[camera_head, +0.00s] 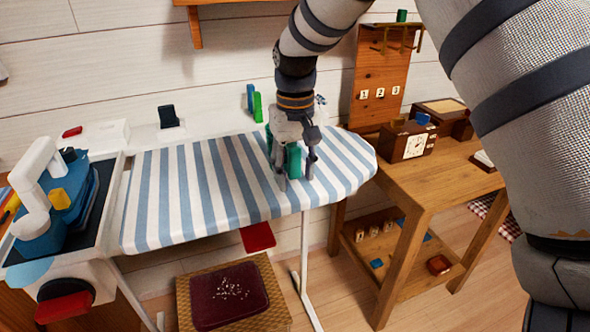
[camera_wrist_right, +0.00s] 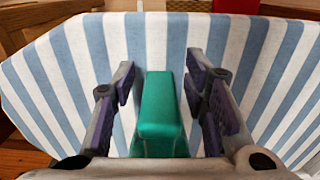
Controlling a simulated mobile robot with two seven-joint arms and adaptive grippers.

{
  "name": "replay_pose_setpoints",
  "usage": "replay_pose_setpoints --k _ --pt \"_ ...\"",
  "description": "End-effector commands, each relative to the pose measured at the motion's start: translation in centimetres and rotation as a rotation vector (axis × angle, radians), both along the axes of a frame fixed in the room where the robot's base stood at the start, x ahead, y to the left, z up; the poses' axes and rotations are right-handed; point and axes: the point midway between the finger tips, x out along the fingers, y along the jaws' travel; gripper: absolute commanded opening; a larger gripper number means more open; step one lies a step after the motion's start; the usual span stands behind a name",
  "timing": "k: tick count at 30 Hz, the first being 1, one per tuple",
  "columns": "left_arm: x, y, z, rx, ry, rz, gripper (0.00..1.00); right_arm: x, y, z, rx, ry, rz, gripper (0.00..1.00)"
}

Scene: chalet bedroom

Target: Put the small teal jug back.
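A small teal thing, which I take to be the jug (camera_head: 293,159), stands on the blue-and-white striped ironing board (camera_head: 190,185), towards its right end. My right gripper (camera_head: 296,172) reaches down over it and partly hides it. In the right wrist view the jug (camera_wrist_right: 160,112) shows as a smooth teal block between the two fingers of the right gripper (camera_wrist_right: 164,90). A narrow striped gap shows on each side of it, so the fingers look open and apart from it. My left gripper is not in view.
A wooden table (camera_head: 425,178) with a clock box (camera_head: 413,146) stands right of the board. A green upright thing (camera_head: 257,107) is behind the board. A white appliance (camera_head: 36,190) stands at the left. A wicker box (camera_head: 270,290) is below. The board's left part is clear.

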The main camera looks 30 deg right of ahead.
Motion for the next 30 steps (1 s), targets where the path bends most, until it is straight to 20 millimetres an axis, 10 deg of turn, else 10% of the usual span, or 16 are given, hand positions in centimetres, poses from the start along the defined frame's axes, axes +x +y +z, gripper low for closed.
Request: replay_pose_setpoints --k 7,19,30 --pt "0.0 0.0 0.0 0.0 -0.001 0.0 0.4 0.1 0.0 1.2 -0.001 -0.004 0.0 0.41" --pt "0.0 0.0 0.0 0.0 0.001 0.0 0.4 0.0 0.0 10.9 -0.002 -0.003 0.0 0.41" --pt "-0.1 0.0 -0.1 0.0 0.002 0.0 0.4 -0.1 0.1 12.3 -0.001 0.001 0.0 0.41"
